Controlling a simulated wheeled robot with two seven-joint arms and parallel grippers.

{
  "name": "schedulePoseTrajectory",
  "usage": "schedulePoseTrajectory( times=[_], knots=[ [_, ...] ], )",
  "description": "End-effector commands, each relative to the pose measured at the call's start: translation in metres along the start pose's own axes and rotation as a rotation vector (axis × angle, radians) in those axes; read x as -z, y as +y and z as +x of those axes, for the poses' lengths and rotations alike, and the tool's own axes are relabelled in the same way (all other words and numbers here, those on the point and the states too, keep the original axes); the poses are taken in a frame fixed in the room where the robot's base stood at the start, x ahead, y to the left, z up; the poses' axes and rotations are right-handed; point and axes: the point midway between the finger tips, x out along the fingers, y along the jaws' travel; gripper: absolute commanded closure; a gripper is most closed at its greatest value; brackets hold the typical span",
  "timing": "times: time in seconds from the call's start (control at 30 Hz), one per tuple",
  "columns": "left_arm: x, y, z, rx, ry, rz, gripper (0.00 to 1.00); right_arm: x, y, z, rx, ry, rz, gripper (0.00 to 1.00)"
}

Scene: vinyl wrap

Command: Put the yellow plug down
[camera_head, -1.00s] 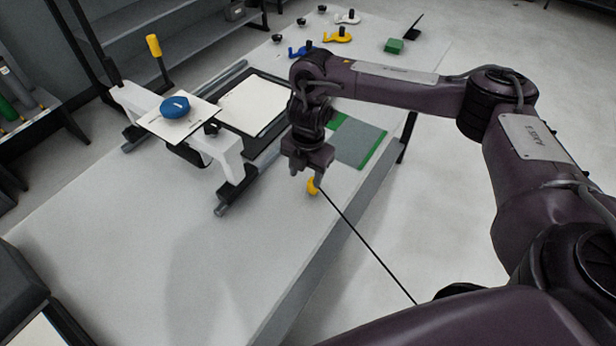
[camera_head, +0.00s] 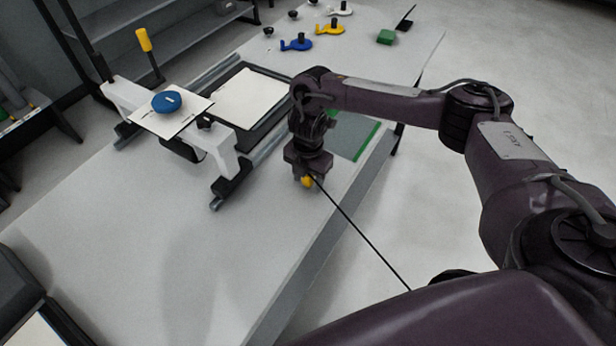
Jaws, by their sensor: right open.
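The yellow plug (camera_head: 307,182) is near the front edge of the white table (camera_head: 150,250), with a thin black cable (camera_head: 362,238) running from it down past the edge. My right gripper (camera_head: 306,180) points down directly over the plug, its jaws open around or just above it. The fingers partly hide the plug, and I cannot tell whether they touch it. The plug looks to be at the table surface, but the contact is hidden. My left gripper is not in view.
A white press frame (camera_head: 170,130) with a blue round object (camera_head: 167,101) stands left of the gripper. A green-edged grey mat (camera_head: 352,135) lies behind the wrist. Blue (camera_head: 296,43) and yellow (camera_head: 329,27) tools lie at the back. The front left tabletop is clear.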

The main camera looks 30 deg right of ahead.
Motion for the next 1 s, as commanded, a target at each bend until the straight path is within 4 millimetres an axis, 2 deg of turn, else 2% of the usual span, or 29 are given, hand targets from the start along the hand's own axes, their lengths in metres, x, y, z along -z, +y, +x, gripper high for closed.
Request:
schedulePoseTrajectory(
  times=[0.07,0.4,0.47,0.8,1.0],
  knots=[
    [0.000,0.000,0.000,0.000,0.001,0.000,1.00,0.000,0.000,0.000,0.000,0.000,0.000,0.51],
    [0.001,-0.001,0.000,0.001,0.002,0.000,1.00,0.000,0.000,0.000,0.000,0.000,-0.001,0.94],
    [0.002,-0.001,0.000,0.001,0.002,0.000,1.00,0.000,0.000,0.000,0.000,0.000,-0.001,1.00],
    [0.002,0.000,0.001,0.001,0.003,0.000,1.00,0.000,0.001,-0.003,-0.001,0.000,-0.001,1.00],
    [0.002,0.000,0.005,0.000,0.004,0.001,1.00,0.000,0.002,-0.021,-0.005,0.000,-0.001,1.00]
  ],
)
